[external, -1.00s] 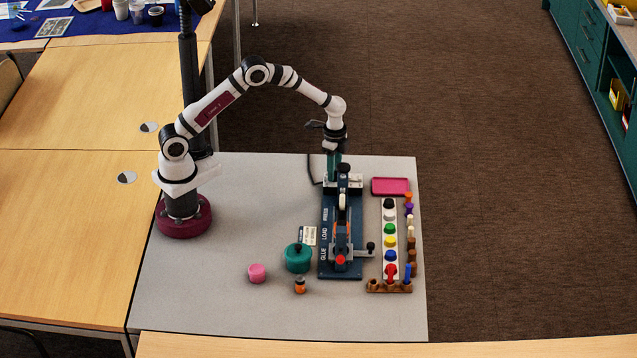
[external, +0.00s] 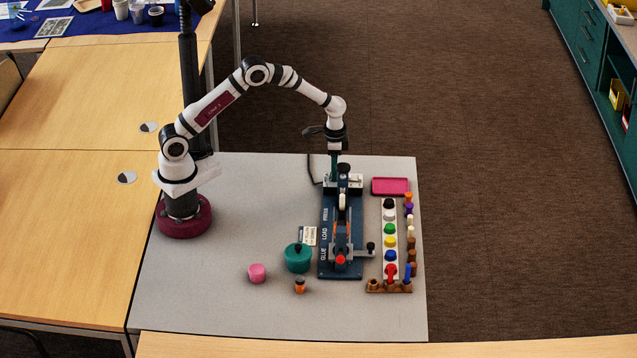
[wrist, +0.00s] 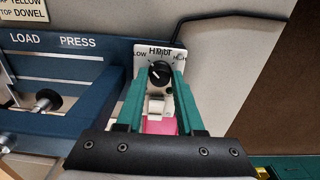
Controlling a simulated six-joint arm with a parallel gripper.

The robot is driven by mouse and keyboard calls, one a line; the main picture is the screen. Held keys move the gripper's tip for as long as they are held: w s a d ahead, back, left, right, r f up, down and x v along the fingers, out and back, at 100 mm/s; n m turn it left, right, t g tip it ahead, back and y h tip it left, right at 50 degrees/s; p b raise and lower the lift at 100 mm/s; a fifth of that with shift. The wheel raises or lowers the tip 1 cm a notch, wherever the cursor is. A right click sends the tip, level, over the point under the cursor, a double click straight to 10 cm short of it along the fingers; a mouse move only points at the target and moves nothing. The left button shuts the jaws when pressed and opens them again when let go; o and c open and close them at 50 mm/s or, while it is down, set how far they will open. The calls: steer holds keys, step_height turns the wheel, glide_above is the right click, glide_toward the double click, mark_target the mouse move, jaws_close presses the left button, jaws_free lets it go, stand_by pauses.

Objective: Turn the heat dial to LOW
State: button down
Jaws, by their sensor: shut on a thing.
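The heat dial (wrist: 160,73) is a round black knob on a white panel, seen in the wrist view. LOW is printed at its upper left, with partly hidden lettering above and at the right. A small pale mark shows on the knob, but its exact direction is too small to tell. My gripper (wrist: 158,82) is shut on the dial, one teal finger on each side. In the external view my gripper (external: 335,172) points down at the back end of the blue glue press (external: 327,265); the dial is not clear there.
A white rocker switch (wrist: 156,107) sits just below the dial. A pink tray (external: 390,186) and a strip of coloured knobs (external: 390,216) stand right of the press. A teal pot (external: 298,260) and a pink cylinder (external: 257,273) stand left. The mat's left part is clear.

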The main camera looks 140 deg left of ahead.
stand_by(0.3)
steer(key=c, duration=0.5)
jaws_free()
steer(key=shift+c, duration=0.2)
step_height(320, 180, up, 16)
steer(key=shift+f, duration=0.1)
